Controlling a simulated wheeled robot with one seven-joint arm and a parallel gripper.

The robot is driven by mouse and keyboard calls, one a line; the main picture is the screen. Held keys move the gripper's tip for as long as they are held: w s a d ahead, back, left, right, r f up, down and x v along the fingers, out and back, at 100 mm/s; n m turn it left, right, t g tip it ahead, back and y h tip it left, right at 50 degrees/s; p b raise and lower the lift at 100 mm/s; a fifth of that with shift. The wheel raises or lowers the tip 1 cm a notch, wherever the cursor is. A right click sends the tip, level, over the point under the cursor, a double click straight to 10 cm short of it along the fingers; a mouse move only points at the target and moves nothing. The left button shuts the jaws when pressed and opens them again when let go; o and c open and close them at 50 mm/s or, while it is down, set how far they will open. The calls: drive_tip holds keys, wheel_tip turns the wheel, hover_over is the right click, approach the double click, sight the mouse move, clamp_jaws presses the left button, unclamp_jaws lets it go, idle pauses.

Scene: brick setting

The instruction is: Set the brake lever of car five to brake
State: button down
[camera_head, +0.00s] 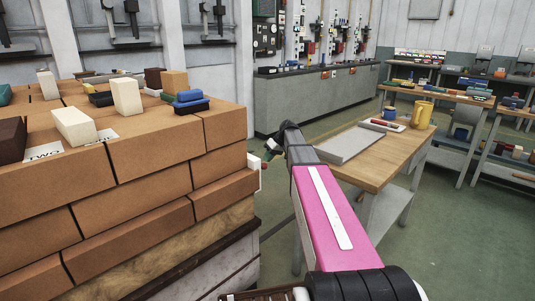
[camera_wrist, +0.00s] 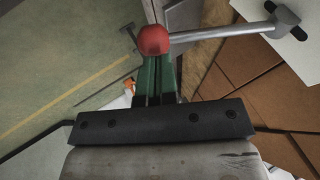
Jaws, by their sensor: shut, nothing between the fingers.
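In the wrist view a red ball knob (camera_wrist: 153,40) sits on the end of a grey lever rod (camera_wrist: 215,34). The rod runs right to a grey pivot on a white plate (camera_wrist: 305,50) beside the bricks. My gripper (camera_wrist: 155,62) has green fingers that are closed together, with their tips right at the knob. The knob overlaps the tips in the picture; I cannot tell whether they touch. In the head view my gripper (camera_head: 268,154) is beside the right end of the brick-loaded car (camera_head: 225,158). The car's number cannot be read here.
Loose bricks and a card reading "TWO" (camera_head: 43,152) lie on top of the brick stack. A wooden table (camera_head: 385,150) with a grey tray (camera_head: 349,145) and a yellow mug (camera_head: 421,115) stands right of my arm. Green floor lies between.

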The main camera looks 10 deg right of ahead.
drive_tip(key=shift+f, duration=0.75)
drive_tip(key=shift+s+f, duration=0.1)
drive_tip(key=shift+f, duration=0.05)
drive_tip(key=w+v, duration=0.1)
drive_tip(key=v, duration=1.3)
drive_tip(key=shift+w, duration=0.15)
drive_tip(key=shift+d, duration=0.15)
